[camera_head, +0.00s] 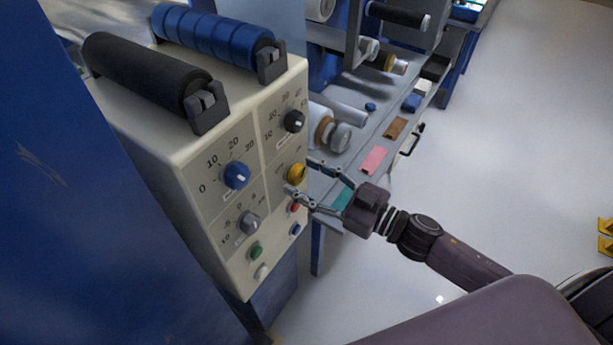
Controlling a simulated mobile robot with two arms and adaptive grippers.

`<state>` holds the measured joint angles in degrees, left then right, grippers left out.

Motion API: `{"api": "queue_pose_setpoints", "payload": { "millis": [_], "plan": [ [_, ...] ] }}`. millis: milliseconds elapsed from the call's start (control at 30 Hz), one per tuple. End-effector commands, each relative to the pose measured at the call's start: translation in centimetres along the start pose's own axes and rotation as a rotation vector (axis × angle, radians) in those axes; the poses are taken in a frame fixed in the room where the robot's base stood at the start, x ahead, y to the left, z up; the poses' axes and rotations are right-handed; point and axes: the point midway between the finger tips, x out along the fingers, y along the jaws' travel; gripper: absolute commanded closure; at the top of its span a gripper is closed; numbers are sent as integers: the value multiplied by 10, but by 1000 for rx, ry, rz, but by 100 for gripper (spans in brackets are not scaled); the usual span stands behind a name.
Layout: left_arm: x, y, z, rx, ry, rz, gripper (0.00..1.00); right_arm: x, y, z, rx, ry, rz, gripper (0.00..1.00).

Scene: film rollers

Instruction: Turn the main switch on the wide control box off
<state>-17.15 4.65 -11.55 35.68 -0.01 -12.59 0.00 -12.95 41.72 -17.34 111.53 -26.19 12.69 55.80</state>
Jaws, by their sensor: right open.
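The wide control box (190,187) is cream-coloured and stands at the left, its front panel facing right. A yellow rotary knob (297,174), which looks like the main switch, sits near the panel's right edge. My right gripper (299,174) is open, with one fingertip above and one below the yellow knob. Whether the fingers touch the knob I cannot tell, and the knob's pointer position is too small to read. My left gripper is not in view.
The panel also has a blue dial (236,176), a grey dial (249,223), a black dial (294,121), a green button (255,251) and a red button (294,208). Black (145,75) and blue rollers (212,36) lie on top. Open floor (520,150) lies right.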

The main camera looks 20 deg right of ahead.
Motion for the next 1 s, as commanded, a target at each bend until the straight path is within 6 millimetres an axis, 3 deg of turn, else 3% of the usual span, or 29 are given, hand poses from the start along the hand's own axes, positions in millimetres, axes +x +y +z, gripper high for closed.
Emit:
{"api": "queue_pose_setpoints", "payload": {
  "millis": [167, 533, 1000],
  "plan": [
    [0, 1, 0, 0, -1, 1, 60, 0, 0, 0, 0, 0, 0, 46],
    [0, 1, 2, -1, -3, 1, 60, 0, 0, 0, 0, 0, 0, 87],
    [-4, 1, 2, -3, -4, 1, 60, 0, 0, -1, -113, 1, -1, 88]
  ]
}}
